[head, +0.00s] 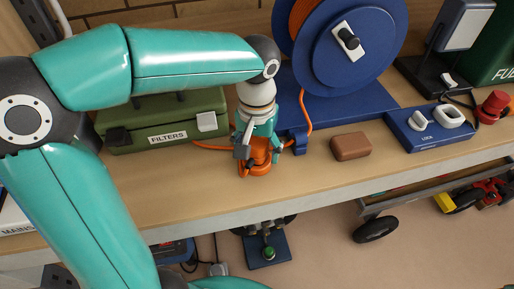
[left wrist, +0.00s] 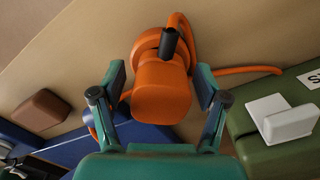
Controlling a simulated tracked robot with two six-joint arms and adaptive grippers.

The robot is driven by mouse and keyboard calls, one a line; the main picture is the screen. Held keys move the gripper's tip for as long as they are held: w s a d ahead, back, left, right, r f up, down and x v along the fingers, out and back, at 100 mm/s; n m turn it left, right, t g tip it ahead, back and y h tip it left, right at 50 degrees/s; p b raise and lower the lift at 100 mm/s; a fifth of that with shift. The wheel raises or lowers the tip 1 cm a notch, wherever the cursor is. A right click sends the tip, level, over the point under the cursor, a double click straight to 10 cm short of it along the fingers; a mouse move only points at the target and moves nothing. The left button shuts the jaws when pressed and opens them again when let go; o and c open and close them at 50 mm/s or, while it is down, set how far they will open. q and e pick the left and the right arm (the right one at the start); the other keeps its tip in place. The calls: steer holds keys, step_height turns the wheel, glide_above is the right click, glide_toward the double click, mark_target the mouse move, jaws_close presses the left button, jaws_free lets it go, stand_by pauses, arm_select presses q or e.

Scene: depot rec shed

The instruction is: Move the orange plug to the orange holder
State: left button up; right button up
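The orange plug (head: 259,158) is on the wooden bench, between the green box and the blue reel. In the left wrist view the plug (left wrist: 162,92) has a blocky orange body, with a round orange part and a short black piece behind it. An orange cable (head: 305,110) runs near it. My left gripper (head: 259,150) points down over the plug. In the left wrist view its open fingers (left wrist: 160,82) stand on both sides of the plug, with visible gaps. I cannot make out a separate orange holder. My right gripper is out of view.
A green FILTERS box (head: 150,117) stands left of the plug and the blue cable reel (head: 355,65) behind it to the right. A brown block (head: 350,146) and a blue LOCK box (head: 428,128) lie further right. The bench's front edge (head: 330,197) is close.

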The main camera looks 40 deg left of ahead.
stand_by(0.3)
arm_select(q)
step_height(320, 180, up, 12)
steer(key=shift+f, duration=0.15)
stand_by(0.4)
